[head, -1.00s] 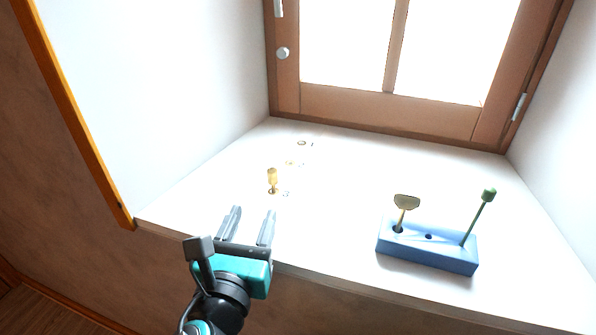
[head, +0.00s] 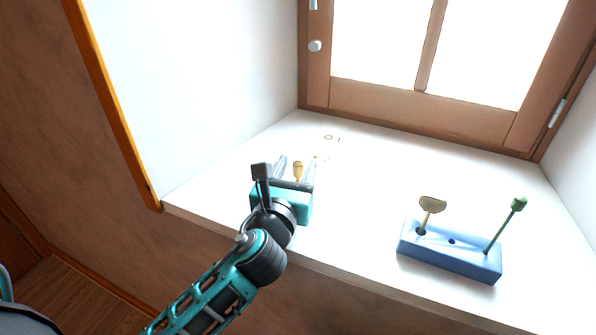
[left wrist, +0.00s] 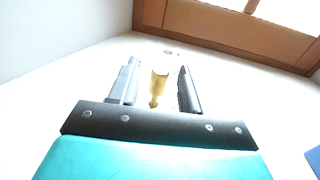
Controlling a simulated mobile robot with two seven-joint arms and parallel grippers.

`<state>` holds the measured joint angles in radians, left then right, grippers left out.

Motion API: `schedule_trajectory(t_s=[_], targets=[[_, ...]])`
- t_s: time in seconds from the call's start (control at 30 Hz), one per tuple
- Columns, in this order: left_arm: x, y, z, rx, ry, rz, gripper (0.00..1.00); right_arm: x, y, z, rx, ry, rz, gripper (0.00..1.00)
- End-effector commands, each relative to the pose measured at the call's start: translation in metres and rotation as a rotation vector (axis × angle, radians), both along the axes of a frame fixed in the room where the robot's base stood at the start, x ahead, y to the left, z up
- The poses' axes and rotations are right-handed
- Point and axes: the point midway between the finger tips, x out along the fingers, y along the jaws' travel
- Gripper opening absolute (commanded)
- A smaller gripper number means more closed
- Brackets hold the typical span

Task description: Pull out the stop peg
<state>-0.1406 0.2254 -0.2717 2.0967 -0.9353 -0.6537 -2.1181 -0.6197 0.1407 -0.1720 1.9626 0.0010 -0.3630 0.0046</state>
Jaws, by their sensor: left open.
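The stop peg (head: 298,169) is a small brass peg standing upright in the white sill near its left front. In the left wrist view the peg (left wrist: 159,88) stands between my two fingers, with a gap on each side. My left gripper (head: 298,165) is open around the peg, and its body hides the peg's lower part in the head view. My right gripper is not in view.
A blue block (head: 450,253) on the right of the white sill (head: 375,190) holds a brass key-like piece (head: 432,205) and a green-topped rod (head: 518,204). A hole ring (head: 328,137) lies behind the peg. A wooden-framed window door (head: 420,115) stands at the back.

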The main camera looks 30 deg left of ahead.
Motion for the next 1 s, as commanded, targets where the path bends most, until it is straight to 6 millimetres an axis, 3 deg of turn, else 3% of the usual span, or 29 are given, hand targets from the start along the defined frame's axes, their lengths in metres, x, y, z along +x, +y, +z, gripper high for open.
schedule_trajectory(t_s=[0.13, 0.4, 0.9, 1.0], targets=[[0.016, 0.003, 0.0, 0.0, 0.0, 0.0, 0.48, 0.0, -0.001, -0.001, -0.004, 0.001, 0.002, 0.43], [0.018, 0.004, 0.0, -0.001, 0.001, -0.001, 0.48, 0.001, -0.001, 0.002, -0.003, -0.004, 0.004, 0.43], [0.018, 0.004, 0.0, -0.001, 0.001, -0.001, 0.01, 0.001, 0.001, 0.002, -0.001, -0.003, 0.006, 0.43], [0.018, 0.004, 0.0, -0.001, 0.001, -0.001, 0.0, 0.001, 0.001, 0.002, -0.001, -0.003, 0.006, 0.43]])
